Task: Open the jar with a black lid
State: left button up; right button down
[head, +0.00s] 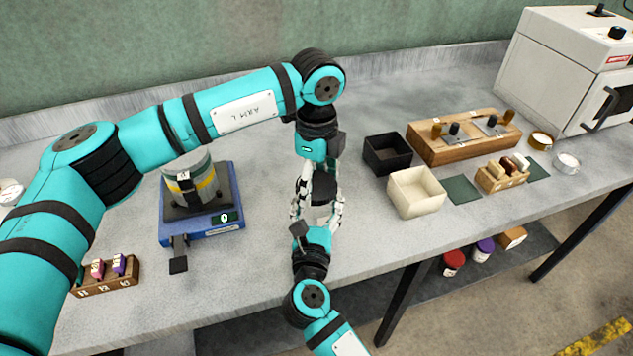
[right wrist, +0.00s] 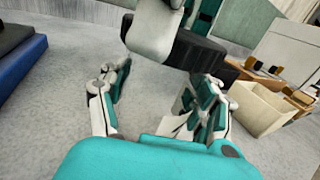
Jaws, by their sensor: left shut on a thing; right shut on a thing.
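The jar's black lid (head: 321,187) shows between my two grippers above the middle of the bench. My left gripper (head: 319,192) comes down from above and is shut around the lid. My right gripper (head: 317,213) comes in from the front, its fingers either side of the jar just below the lid. It also shows in the right wrist view (right wrist: 155,100). The fingers mostly hide the jar's body, and I cannot tell whether lid and body are apart.
A blue scale (head: 228,219) carries a grey pot with a yellow band (head: 205,188) to the left. A black box (head: 386,154) and a cream box (head: 416,192) stand close to the right. A wooden rack (head: 440,150) and a white machine (head: 560,70) are farther right.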

aim_at(317, 185)
pick_arm(q)
jog(key=shift+r, duration=0.6)
jog(key=shift+r, duration=2.05)
pick_arm(e)
jog(key=shift+c, duration=0.7)
grip_release()
jog(key=shift+s, duration=0.1)
